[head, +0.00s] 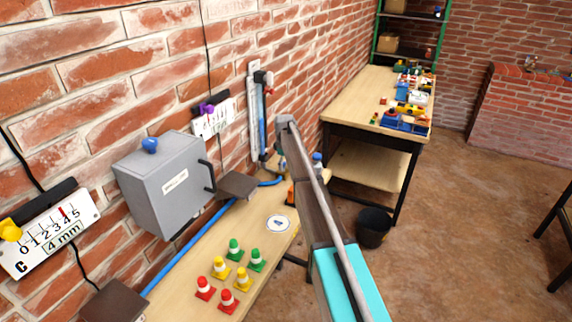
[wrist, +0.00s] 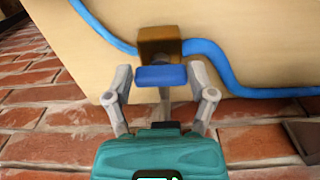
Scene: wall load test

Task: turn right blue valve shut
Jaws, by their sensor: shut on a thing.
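The blue valve handle (wrist: 161,76) is a flat blue bar in the middle of the wrist view. It sits in front of a brown-gold valve body (wrist: 160,42) on a blue hose (wrist: 215,62). My gripper (wrist: 161,80) has its two grey fingers on either side of the handle, shut on its ends. In the wrist view the handle's long side lies across the picture, between the fingertips. In the head view my arm covers most of the valve area, and I cannot make out the fingers or the handle there.
A grey box (head: 165,183) hangs on the brick wall. Several small cones, such as a red one (head: 205,289), stand on the wooden bench (head: 185,288). A second table (head: 353,92) holds toys. A black bin (head: 374,227) stands on the floor right of my arm.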

